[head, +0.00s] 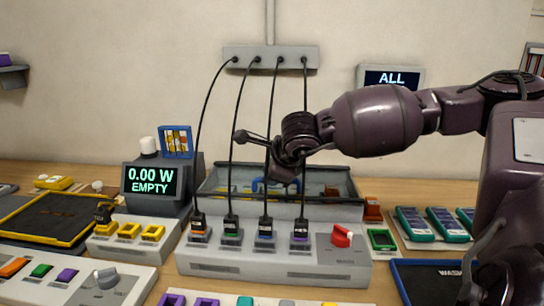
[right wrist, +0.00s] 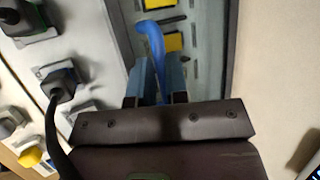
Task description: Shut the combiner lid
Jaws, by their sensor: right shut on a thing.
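The combiner (head: 275,264) is a long grey unit with black plugs in coloured sockets and a red rotary switch. Behind the sockets is its dark-framed lid area (head: 350,190), with yellow parts showing inside the frame. A blue handle (head: 262,187) shows there, partly behind my arm. My right gripper (head: 284,178) reaches down over this area from the right. In the right wrist view the gripper (right wrist: 156,82) is shut on the blue handle (right wrist: 152,42). The lid's exact angle is hard to tell. My left gripper is out of view.
Several black cables (head: 233,130) hang from a grey wall box (head: 270,57) to the plugs, close to my right gripper. A display reading "0.00 W EMPTY" (head: 151,180) stands left. Teal devices (head: 412,223) and a blue-edged tray (head: 430,280) lie right.

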